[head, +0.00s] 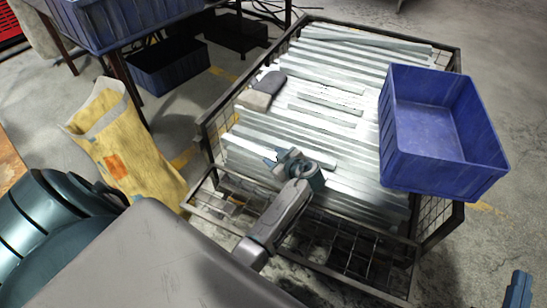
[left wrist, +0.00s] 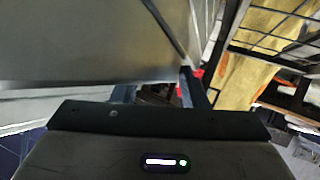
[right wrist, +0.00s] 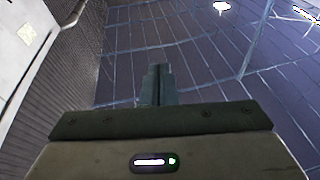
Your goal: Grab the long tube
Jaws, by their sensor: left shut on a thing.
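Long galvanized metal pieces (head: 325,85) lie side by side in a wire cage (head: 203,135) in the head view. My left gripper (head: 283,157) is low over the near part of this layer, shut on a metal piece that I take for the long tube. In the left wrist view a broad grey metal surface (left wrist: 90,45), probably that tube, fills the upper left, close to the fingers (left wrist: 158,94). The exact grip is hidden. My right gripper (head: 518,290) is at the bottom right of the head view, outside the cage. Its fingers (right wrist: 158,85) are together and empty.
A blue bin (head: 440,165) stands on the right of the cage. A yellow sack (head: 130,145) stands left of the cage. A table with another blue bin (head: 125,20) is at the back left.

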